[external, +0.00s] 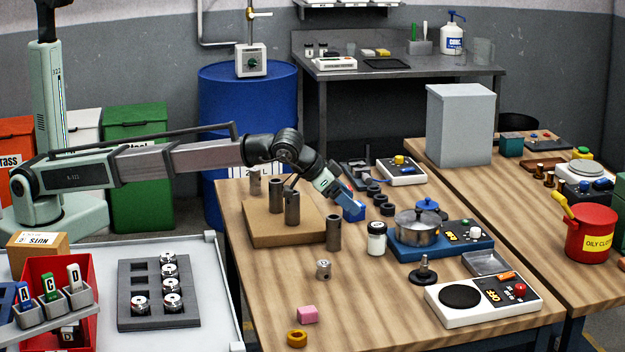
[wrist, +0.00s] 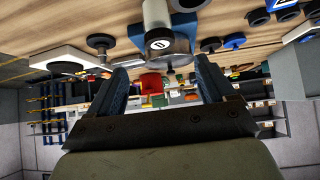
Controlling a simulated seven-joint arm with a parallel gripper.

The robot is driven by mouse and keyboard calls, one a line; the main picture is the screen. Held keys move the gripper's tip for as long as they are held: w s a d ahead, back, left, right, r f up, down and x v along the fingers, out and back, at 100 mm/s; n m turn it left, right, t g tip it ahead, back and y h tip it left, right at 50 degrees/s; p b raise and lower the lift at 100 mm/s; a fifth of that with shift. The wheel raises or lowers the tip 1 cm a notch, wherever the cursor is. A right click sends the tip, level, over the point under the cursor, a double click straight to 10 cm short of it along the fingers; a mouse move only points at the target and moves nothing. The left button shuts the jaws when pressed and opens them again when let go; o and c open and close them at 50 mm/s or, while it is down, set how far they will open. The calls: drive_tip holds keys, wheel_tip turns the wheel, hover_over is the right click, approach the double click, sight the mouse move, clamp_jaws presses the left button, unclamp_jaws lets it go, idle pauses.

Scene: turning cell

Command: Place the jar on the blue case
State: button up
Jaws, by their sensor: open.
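The jar (external: 376,240), clear and whitish with a dark lid, stands upright on the wooden bench. In the wrist view the jar (wrist: 157,14) shows at the top centre, beyond the fingertips. The blue case (external: 452,246) is a low blue unit with a dark control panel, just right of the jar. A metal pot (external: 416,234) stands on its left part. My gripper (external: 352,208) is open and empty, tilted down, up and left of the jar in the external view. Its two fingers (wrist: 162,70) are spread apart and do not touch the jar.
Dark cylinders (external: 292,208) stand on and beside a wooden board (external: 262,230) left of my gripper. A dark pedestal (external: 424,272) and a white hotplate unit (external: 478,303) are in front of the case. Black rings (external: 382,198) lie behind the jar. Bench space left-front of the jar is mostly clear.

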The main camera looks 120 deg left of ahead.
sight(375, 225)
drive_tip(key=x, duration=1.1)
drive_tip(key=shift+w+a+f, duration=0.15)
drive_tip(key=shift+w+f, duration=0.05)
drive_tip(key=shift+f, duration=0.15)
drive_tip(key=shift+c, duration=0.2)
drive_tip(key=c, duration=1.2)
